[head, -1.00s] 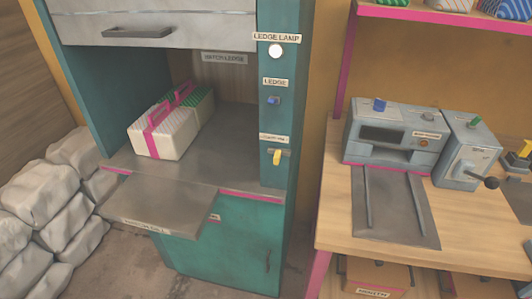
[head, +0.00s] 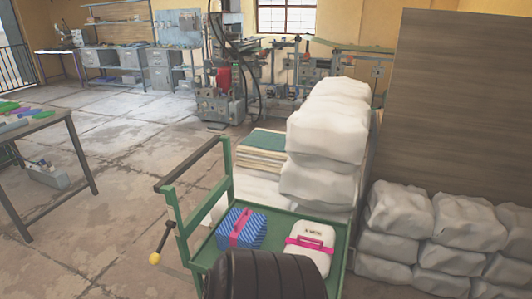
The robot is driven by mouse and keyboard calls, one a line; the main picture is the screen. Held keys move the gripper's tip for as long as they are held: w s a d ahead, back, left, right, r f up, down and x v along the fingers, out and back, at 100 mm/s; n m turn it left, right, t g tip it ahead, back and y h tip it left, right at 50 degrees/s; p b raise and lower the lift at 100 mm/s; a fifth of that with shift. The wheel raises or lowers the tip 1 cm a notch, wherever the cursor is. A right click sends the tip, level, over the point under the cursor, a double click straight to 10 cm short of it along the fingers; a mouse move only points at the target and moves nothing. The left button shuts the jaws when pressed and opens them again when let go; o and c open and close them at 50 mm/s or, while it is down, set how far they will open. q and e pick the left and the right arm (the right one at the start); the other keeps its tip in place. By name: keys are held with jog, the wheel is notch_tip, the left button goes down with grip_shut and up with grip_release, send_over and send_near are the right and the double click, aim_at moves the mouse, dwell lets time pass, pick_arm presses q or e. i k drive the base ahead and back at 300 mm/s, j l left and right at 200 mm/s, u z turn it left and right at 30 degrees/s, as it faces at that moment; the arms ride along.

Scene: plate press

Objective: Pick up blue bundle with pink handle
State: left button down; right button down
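The blue bundle (head: 240,230) with a pink band and handle lies on the left part of a green cart's (head: 341,248) bed in the head view. It looks blue with fine light stripes. Its lower front edge is close to a dark ribbed shape at the bottom of the picture. A white bundle (head: 309,243) with a pink strap and a small label lies to its right, apart from it. Neither of my grippers is in view.
The cart's push bar (head: 187,165) rises at its left. Stacked white sacks (head: 327,132) stand behind it, more sacks (head: 440,228) at right by a wooden panel (head: 466,95). A table (head: 35,128) is at far left. The floor (head: 110,190) between is open.

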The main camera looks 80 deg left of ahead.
aim_at(245, 228)
jog(key=u, duration=2.95)
jog(key=i+j, duration=0.1)
